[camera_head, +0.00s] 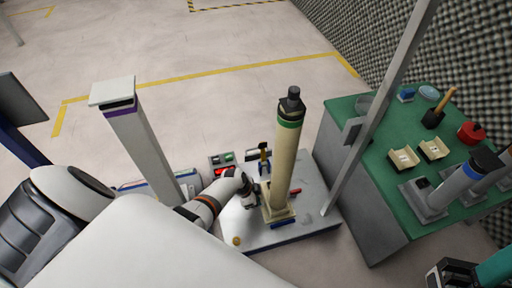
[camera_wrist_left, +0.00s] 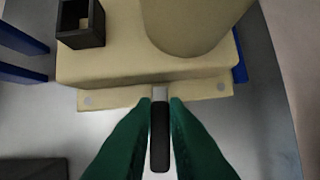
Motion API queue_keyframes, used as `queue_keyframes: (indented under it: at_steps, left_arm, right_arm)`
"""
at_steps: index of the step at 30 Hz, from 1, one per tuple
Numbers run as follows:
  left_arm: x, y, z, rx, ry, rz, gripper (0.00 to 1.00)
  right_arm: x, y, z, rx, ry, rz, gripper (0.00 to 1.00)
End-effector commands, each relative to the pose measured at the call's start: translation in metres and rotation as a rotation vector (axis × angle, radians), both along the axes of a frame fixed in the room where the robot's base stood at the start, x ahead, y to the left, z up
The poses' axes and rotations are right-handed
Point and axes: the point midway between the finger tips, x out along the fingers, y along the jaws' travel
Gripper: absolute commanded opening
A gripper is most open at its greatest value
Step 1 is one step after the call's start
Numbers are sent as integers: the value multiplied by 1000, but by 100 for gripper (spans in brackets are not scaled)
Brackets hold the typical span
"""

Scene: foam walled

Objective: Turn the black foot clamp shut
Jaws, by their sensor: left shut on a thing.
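The black foot clamp (camera_wrist_left: 160,136) shows in the left wrist view as a narrow black bar. It points away from a small grey block at the edge of the beige foot (camera_wrist_left: 120,66). My left gripper (camera_wrist_left: 160,105) has its green fingers on both sides of the bar and is shut on it. In the head view my left gripper (camera_head: 250,202) is low at the left side of the beige column (camera_head: 285,160), and the clamp is not clear there. My right gripper (camera_head: 452,275) is partly in view at the lower right edge, away from the clamp.
The column stands on a grey plate (camera_head: 270,238), with a small hammer-like tool (camera_head: 264,158) behind. A grey upright bar (camera_head: 375,120) rises at its right. A green-topped bench (camera_head: 385,185) with several parts is further right. A grey post (camera_head: 145,145) stands left.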

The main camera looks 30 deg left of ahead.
Motion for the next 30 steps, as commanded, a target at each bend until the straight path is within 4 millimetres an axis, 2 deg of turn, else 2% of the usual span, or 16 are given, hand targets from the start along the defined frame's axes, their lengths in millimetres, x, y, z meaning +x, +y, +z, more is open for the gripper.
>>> queue_keyframes:
  at_steps: [10,24,25,28,30]
  left_arm:
    - [-1,3,0,5,2,111,0]
    - [-1,3,-1,4,3,126,0]
    - [-1,3,-1,4,3,126,14]
    - [-1,3,-1,3,3,125,31]
    - [-1,2,-1,2,2,125,35]
  right_arm:
    - [0,0,7,-1,-4,0,36]
    - [0,0,9,-1,-14,0,36]
    - [0,0,9,-1,-14,0,36]
    - [0,0,9,-1,-14,0,36]
    - [0,0,9,0,-14,0,36]
